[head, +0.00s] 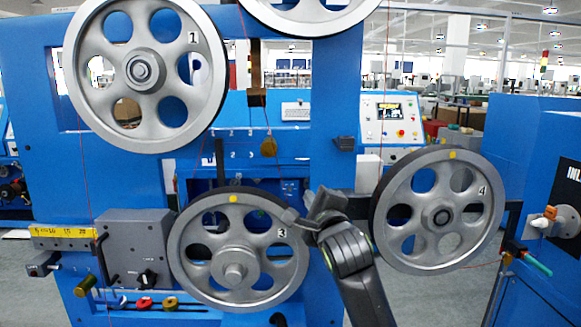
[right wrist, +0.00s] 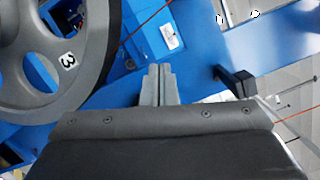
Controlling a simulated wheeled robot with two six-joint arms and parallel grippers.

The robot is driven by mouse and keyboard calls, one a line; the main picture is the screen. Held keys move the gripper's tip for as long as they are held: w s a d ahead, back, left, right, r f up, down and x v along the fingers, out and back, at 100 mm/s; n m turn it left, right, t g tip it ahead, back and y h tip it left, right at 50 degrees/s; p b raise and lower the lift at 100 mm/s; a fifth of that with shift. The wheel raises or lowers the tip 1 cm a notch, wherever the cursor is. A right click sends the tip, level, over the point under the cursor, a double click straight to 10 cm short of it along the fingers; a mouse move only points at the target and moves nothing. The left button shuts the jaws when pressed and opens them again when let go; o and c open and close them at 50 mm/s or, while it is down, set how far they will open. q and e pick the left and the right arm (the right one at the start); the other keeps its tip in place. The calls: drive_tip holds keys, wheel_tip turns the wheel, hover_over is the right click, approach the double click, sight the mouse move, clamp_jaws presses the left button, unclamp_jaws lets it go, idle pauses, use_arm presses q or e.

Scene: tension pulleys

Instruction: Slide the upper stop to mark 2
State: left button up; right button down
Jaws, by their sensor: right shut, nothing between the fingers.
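Two rows of small white numerals sit on the blue frame in the head view; the upper row (head: 235,133) reads about 1, 2, 3, and the lower row (head: 241,155) shows 2 and 3. A dark upright bar (head: 220,160) stands at the left of these rows. I cannot tell for sure which part is the upper stop. My right gripper (head: 291,217) is in front of the right rim of pulley 3 (head: 238,250), below the numerals. Its fingers are together and empty in the right wrist view (right wrist: 157,82). My left gripper is not in view.
Pulley 1 (head: 145,68) is at upper left and pulley 4 (head: 438,208) at right. A dark block (head: 344,144) juts from the frame's right post. A grey box (head: 145,247) stands left of pulley 3.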

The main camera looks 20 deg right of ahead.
sight(269, 147)
use_arm(q)
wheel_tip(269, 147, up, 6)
drive_tip(key=p, duration=0.6)
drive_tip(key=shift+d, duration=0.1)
use_arm(e)
drive_tip(key=w+a+r+m, duration=0.1)
drive_tip(key=w+a+r, duration=0.2)
drive_tip(key=w+r, duration=0.3)
drive_tip(key=w, duration=0.4)
drive_tip(key=shift+w+r+t, duration=0.15)
drive_tip(key=shift+w+t, duration=0.15)
use_arm(q)
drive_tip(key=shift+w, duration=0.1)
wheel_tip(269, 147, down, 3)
drive_tip(key=b, duration=0.3)
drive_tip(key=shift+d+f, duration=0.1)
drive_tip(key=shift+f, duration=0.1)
use_arm(e)
drive_tip(key=w+a, duration=0.2)
drive_tip(key=a, duration=0.4)
drive_tip(key=shift+a, duration=0.3)
use_arm(q)
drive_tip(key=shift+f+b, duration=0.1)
drive_tip(key=shift+b, duration=0.2)
use_arm(e)
drive_tip(key=shift+s, duration=0.2)
